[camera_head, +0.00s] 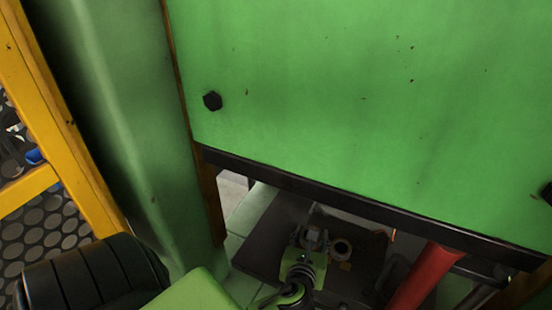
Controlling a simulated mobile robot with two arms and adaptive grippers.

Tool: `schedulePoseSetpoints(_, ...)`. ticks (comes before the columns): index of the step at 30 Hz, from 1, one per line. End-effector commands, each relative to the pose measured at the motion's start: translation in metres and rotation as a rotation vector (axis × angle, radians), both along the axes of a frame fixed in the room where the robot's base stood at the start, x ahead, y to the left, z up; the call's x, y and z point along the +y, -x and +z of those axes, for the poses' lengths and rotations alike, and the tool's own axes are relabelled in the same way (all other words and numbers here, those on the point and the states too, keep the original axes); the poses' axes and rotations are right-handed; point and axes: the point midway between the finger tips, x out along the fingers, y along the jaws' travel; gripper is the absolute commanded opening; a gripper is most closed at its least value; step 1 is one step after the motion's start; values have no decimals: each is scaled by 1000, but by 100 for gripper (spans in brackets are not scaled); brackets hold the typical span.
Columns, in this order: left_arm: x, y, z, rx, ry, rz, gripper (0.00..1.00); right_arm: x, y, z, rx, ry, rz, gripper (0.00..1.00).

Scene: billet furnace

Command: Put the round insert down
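My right gripper is not in view.
A large green panel (370,90) with a black lower edge (360,200) hangs over the dark surface (262,240). A red bar (422,280) slants at the right. A yellow frame (60,125) stands at the left. Pale floor tiles (245,215) show beside the dark surface.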

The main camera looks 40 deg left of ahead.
Motion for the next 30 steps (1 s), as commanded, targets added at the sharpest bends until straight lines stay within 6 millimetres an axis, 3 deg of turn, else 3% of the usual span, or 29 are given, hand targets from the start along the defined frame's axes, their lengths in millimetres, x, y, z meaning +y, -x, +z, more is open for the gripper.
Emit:
schedulePoseSetpoints(7, 31, -5, -19, -2, 2, 2, 0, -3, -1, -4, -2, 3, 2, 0)
schedulePoseSetpoints(17, 105, -16, -53, -2, 2, 4, 0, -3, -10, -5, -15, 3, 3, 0)
schedulePoseSetpoints(21, 122, -19, -81, -2, 4, 3, 0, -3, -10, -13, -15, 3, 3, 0)
schedulePoseSetpoints(30, 141, -23, -102, -5, 4, 1, 0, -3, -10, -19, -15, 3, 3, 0)
